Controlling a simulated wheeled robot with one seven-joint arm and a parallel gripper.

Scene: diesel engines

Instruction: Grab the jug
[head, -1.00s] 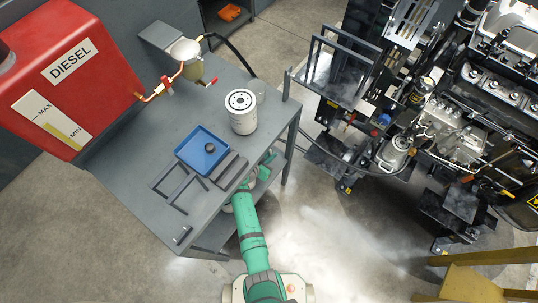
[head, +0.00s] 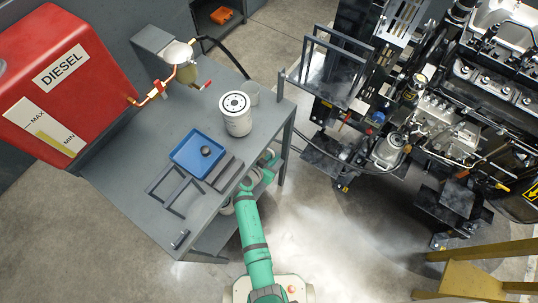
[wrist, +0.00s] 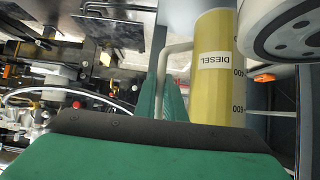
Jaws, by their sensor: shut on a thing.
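The jug (wrist: 217,80) shows close up in the wrist view. It is a cylinder filled with yellow liquid, with an upside-down DIESEL label, volume marks and a pale handle (wrist: 172,47) on its left side. My gripper (wrist: 168,97) has its green fingers at the handle and is shut on it. Part of the handle and one end of the jug are hidden behind the gripper body. In the head view my green arm reaches to the workbench's right side, and the fingertips cannot be made out there.
A white filter (head: 236,122) stands on the grey workbench (head: 130,185), with a clear vessel (head: 253,93) behind it. A blue tray (head: 186,150) lies beside it. A red diesel tank (head: 60,70) is at left, the engine (head: 470,130) at right.

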